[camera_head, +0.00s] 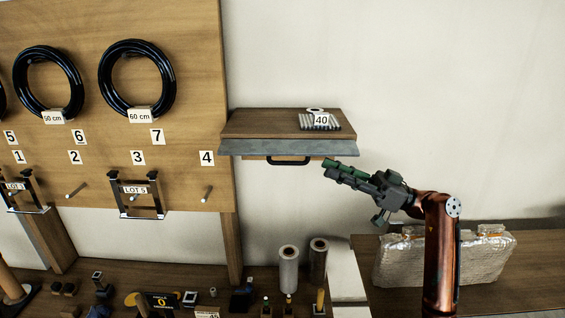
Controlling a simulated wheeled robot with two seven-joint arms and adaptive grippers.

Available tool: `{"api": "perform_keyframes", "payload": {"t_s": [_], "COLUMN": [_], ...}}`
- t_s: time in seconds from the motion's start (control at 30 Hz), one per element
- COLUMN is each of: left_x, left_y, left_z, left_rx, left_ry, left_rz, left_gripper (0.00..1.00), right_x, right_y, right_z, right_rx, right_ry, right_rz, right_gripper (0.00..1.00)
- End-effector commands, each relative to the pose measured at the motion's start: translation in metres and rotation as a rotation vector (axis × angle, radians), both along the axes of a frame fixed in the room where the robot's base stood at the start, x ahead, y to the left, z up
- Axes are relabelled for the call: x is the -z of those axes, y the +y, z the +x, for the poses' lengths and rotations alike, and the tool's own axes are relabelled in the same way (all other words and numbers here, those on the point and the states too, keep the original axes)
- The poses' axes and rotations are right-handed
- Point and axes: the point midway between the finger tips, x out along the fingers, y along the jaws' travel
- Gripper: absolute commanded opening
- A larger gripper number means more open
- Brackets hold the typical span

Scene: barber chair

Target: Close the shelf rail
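A wooden wall shelf (250,122) is mounted to the right of the pegboard. A grey rail (285,148) runs along its front edge, tilted toward me, with a black handle (288,161) below it. My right gripper (327,164) is just right of the handle and below the rail's right end, pointing left. Its green-padded fingers lie close together with nothing visible between them. A gap shows between the fingertips and the handle; whether they touch the rail's underside cannot be told. My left gripper is not in view.
A label "40" (321,120) and a ribbed grey item stand on the shelf. Black hose rings (137,44) hang at left. Below are rolls (288,268), small bench items and a plastic-wrapped block (480,258). The wall right of the shelf is clear.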

Motion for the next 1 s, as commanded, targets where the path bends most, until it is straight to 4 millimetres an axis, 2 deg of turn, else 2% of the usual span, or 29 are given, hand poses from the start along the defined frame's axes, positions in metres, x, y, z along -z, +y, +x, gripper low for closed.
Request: {"api": "perform_keyframes", "payload": {"t_s": [0.03,0.3,0.5,0.7,1.0], "left_x": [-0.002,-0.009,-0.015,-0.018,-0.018], "left_y": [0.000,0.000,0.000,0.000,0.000], "left_z": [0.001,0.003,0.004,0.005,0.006], "left_rx": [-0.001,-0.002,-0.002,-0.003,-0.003], "left_ry": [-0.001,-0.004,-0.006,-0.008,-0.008], "left_rz": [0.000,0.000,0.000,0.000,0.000], "left_gripper": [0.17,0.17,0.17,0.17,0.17], "right_x": [-0.001,-0.001,-0.012,-0.018,-0.018], "right_y": [0.012,0.070,0.103,0.120,0.123], "right_z": [-0.001,0.001,0.001,0.003,0.003], "right_rx": [-0.003,-0.004,-0.002,-0.003,-0.002], "right_ry": [-0.001,-0.001,-0.002,0.001,0.001], "right_rz": [0.000,-0.001,-0.001,0.000,0.000], "right_gripper": [0.26,0.26,0.26,0.26,0.26]}}
